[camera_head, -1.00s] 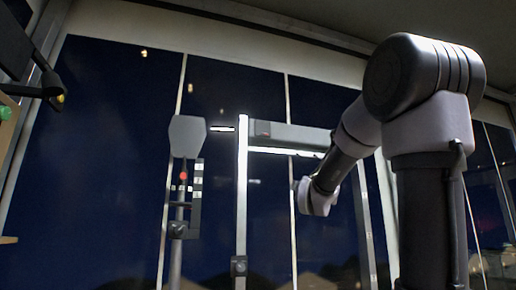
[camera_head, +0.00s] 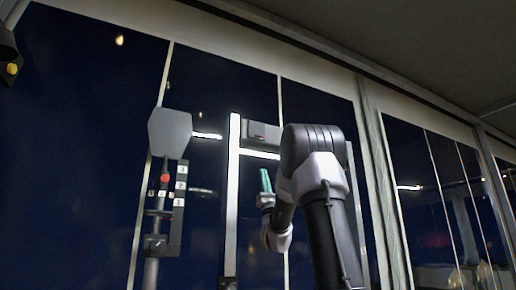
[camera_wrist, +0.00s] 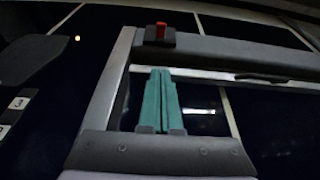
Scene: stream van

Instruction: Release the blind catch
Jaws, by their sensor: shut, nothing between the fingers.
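The blind's catch is a small dark block with a red tab (camera_wrist: 159,33) on the top rail (camera_wrist: 230,50) in the wrist view. In the head view the catch block (camera_head: 262,131) sits at the rail's left end, and its red part is hard to make out. My gripper (camera_wrist: 161,72) has two teal fingers lying together, with nothing between them. They point up toward the catch from below, and a gap shows in the picture. In the head view my gripper (camera_head: 265,172) is below the catch. My arm hides the right part of the rail.
A grey-headed post (camera_head: 170,130) stands left of the blind frame, with a red knob (camera_head: 165,178) and a numbered plate (camera_head: 178,215). The frame's pale left upright (camera_head: 232,190) is near my fingers. Dark windows lie behind.

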